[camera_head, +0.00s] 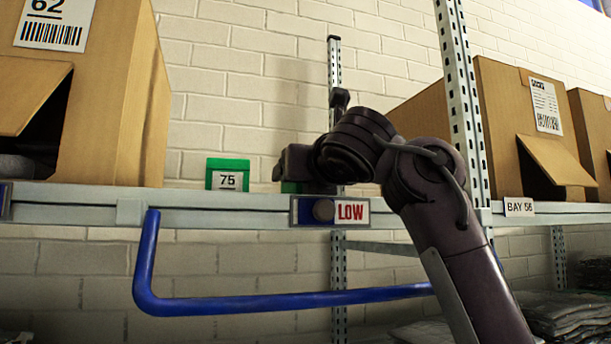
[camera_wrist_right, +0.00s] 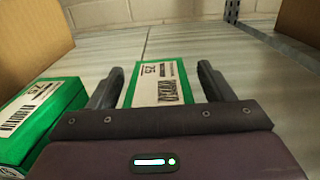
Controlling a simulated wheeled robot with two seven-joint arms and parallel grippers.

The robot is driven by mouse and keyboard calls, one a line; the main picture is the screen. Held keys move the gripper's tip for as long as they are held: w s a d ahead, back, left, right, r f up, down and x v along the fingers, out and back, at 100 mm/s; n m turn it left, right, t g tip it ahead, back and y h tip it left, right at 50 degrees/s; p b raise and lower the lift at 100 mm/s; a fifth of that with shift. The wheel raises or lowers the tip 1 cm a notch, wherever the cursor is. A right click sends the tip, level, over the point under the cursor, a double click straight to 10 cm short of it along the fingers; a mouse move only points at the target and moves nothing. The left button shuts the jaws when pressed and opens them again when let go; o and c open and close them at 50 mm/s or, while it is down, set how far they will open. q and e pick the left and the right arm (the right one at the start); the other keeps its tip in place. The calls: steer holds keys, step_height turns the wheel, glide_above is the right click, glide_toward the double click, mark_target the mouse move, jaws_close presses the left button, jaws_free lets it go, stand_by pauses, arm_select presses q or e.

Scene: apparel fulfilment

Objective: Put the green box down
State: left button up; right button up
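A green box (camera_wrist_right: 158,83) with a white label lies between the two fingers of my right gripper (camera_wrist_right: 160,78) in the right wrist view. The fingers are open, with a small gap on each side of the box. It appears to rest on the shelf board. In the head view my right gripper (camera_head: 292,165) is over the shelf edge, with only a sliver of green (camera_head: 290,187) showing below it. A second green box (camera_head: 228,172) labelled 75 stands just to its left on the shelf, and also shows in the wrist view (camera_wrist_right: 42,115). My left gripper is not in view.
The grey shelf (camera_head: 80,200) holds a large carton (camera_head: 110,110) at left and another carton (camera_head: 520,130) behind the upright post (camera_head: 462,100) at right. A blue bar (camera_head: 290,300) runs in front, below the shelf. The board behind the gripped-side box is clear (camera_wrist_right: 215,55).

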steer(key=shift+s+r, duration=0.15)
steer(key=shift+s, duration=0.05)
steer(key=b+v, duration=0.7)
steer(key=v, duration=0.4)
steer(key=shift+b, duration=0.3)
steer(key=shift+s+d+r, duration=0.1)
steer(key=shift+s+d, duration=0.05)
steer(key=shift+s, duration=0.2)
